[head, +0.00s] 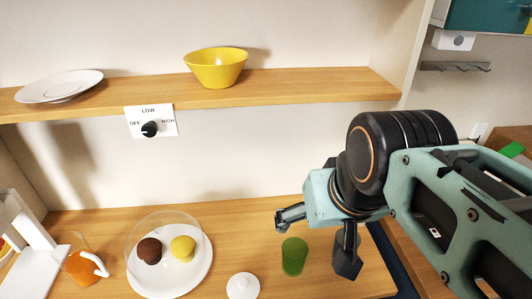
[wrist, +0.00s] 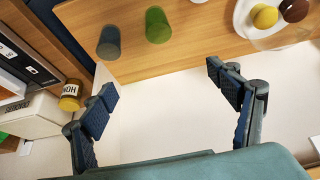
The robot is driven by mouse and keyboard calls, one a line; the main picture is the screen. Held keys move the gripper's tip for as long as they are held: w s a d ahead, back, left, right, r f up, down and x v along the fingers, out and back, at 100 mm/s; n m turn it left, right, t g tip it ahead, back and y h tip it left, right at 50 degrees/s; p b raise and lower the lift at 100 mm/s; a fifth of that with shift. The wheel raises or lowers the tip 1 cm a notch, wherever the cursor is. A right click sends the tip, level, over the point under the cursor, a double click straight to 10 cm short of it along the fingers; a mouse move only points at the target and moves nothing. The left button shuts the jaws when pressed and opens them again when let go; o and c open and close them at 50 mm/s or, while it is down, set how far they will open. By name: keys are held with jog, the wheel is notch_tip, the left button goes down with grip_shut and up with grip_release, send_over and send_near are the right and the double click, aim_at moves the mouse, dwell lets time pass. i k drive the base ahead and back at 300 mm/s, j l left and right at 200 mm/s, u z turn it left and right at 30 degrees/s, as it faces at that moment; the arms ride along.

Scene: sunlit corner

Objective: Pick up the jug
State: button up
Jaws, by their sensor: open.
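The jug (head: 80,268) stands at the lower left of the head view. It is clear, with orange contents and a white handle on its right side. My gripper (head: 318,240) is far to its right, above the counter near a green cup (head: 293,256). In the wrist view my gripper (wrist: 160,85) has its two fingers spread wide, with nothing between them. The jug is not in the wrist view.
A white plate (head: 203,283) holds a brown and a yellow ball under a clear dome, right of the jug. A white round lid (head: 243,287) lies nearby. A white frame (head: 32,250) stands close left of the jug. The green cup (wrist: 158,25) stands beside a dark cup (wrist: 109,43). A shelf (head: 290,86) runs above.

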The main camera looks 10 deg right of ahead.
aim_at(71, 250)
jog(key=j+u, duration=0.1)
jog(key=u, duration=1.7)
jog(key=i+j, duration=0.15)
jog(key=j, duration=0.25)
jog(key=i+j, duration=0.1)
jog(key=j, duration=0.3)
jog(key=i+j, duration=0.15)
jog(key=j, duration=0.25)
jog(key=i+j+u, duration=0.1)
jog(key=j, duration=0.3)
jog(key=i+j+u, duration=0.2)
jog(key=j+u, duration=0.15)
jog(key=l+z, duration=0.2)
jog(key=z, duration=0.4)
